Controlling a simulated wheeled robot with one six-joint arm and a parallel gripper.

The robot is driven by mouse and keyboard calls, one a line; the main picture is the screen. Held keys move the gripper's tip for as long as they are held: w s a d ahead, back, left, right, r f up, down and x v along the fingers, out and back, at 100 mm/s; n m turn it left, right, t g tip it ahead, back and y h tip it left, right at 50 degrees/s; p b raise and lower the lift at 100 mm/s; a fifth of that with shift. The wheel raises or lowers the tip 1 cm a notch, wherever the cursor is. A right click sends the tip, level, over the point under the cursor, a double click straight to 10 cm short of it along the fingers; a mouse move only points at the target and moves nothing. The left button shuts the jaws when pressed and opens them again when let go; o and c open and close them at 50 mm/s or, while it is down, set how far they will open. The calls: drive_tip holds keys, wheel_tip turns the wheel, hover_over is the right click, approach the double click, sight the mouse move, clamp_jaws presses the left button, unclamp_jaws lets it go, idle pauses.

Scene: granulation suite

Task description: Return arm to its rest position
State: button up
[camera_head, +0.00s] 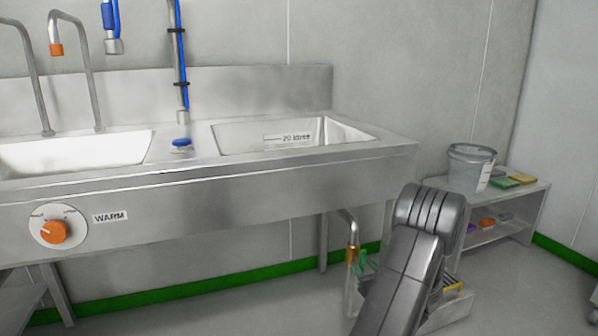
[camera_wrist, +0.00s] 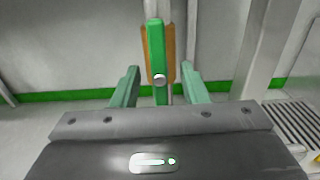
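My gripper (camera_wrist: 160,84) shows in the wrist view with its two green fingers spread apart. Between and beyond them is a green valve lever (camera_wrist: 156,48) on a brass valve body (camera_wrist: 144,55). A gap shows on each side of the lever, and nothing is gripped. In the head view my grey arm reaches forward at the lower right. My gripper (camera_head: 367,265) is partly hidden behind it, close to the brass valve (camera_head: 352,254) on the drain pipe under the sink. How far the fingertips are from the lever is hard to tell.
The steel sink counter (camera_head: 230,195) stands above and left of my arm, with an orange dial (camera_head: 53,231) on its front. A low shelf (camera_head: 520,202) with a clear bucket (camera_head: 470,168) stands at the right. A steel leg (camera_wrist: 265,50) rises right of my gripper.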

drive_tip(key=shift+w+a, duration=0.25)
drive_tip(key=shift+w, duration=0.4)
drive_tip(key=shift+s, duration=0.1)
drive_tip(key=p+v, duration=0.4)
drive_tip(key=v, duration=1)
drive_tip(key=b+x, duration=0.4)
drive_tip(key=x, duration=1)
drive_tip(key=shift+w+a, duration=0.1)
drive_tip(key=shift+w, duration=0.15)
drive_tip(key=shift+s+r+m+p, duration=0.15)
drive_tip(key=shift+r+m+p, duration=0.15)
drive_tip(key=shift+m+p, duration=0.8)
drive_tip(key=m+p, duration=0.4)
drive_tip(key=m, duration=0.1)
drive_tip(key=shift+f, duration=0.1)
drive_tip(key=shift+f+m+p, duration=0.15)
drive_tip(key=shift+m+p, duration=0.55)
drive_tip(key=shift+m, duration=0.8)
